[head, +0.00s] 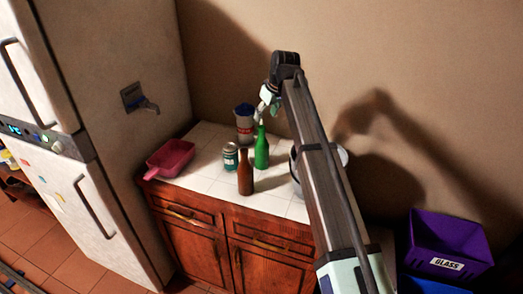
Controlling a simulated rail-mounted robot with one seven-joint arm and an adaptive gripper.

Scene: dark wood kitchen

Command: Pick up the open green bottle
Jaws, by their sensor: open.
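The green bottle (262,148) stands upright on the white tiled counter, behind and to the right of a brown bottle (245,173). Its neck is narrow, and whether its mouth is open is too small to tell. My gripper (262,112) is close to the top of the green bottle, at the end of my arm, which reaches in from the lower right. The gripper is small and partly hidden by the arm's wrist. It is open, and I cannot tell whether it touches the bottle neck.
A can (230,157) and a blue-topped container (244,124) stand left of the green bottle. A red scoop-like pan (171,158) lies at the counter's left. A round pot (343,156) is partly hidden behind my arm. A purple GLASS bin (447,240) is lower right.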

